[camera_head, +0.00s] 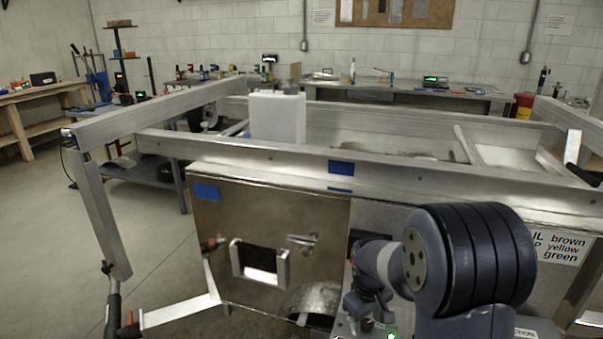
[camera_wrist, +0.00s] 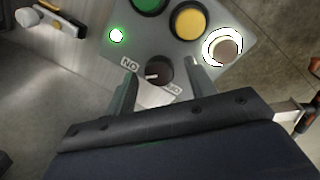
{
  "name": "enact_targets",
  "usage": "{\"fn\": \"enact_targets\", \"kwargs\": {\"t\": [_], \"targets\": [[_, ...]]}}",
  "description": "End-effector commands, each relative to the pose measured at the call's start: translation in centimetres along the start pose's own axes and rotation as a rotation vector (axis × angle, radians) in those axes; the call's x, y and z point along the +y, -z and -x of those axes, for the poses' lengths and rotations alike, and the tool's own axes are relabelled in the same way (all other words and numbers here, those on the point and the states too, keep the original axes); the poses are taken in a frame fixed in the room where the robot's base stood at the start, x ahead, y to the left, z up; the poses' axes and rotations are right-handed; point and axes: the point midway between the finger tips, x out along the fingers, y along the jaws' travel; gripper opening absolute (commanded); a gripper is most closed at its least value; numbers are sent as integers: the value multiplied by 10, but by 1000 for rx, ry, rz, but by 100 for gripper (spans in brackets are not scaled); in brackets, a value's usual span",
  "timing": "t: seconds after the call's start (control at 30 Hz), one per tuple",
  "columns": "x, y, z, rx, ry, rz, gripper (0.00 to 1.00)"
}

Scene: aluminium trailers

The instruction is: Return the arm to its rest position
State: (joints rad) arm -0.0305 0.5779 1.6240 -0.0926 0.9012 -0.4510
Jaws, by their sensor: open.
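My arm (camera_head: 455,265) reaches low at the right of the head view, in front of the metal trailer. In the wrist view my gripper (camera_wrist: 162,84) is open and empty, with one finger on each side of a black rotary knob (camera_wrist: 157,69) on a grey control panel (camera_wrist: 112,45). The fingers look apart from the knob, but I cannot tell how far the tips are above the panel. In the head view my arm hides most of the panel.
The panel has a green button (camera_wrist: 148,4), a yellow button (camera_wrist: 188,22), a white-ringed button (camera_wrist: 224,47) and a lit green lamp (camera_wrist: 116,36). The aluminium trailer frame (camera_head: 370,172) stands close behind my arm. Open floor (camera_head: 60,240) lies at the left.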

Motion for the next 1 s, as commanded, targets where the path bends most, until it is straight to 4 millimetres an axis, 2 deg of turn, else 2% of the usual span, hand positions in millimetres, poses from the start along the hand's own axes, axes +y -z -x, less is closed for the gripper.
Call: {"fn": "enact_targets", "kwargs": {"t": [0.17, 0.33, 0.77, 1.0], "targets": [[0, 0, 1, 9, 0, 98, 52], [0, 0, 17, 9, 0, 93, 52], [0, -1, 20, 7, 1, 90, 52], [-6, -15, 26, -6, 29, 71, 52]]}}
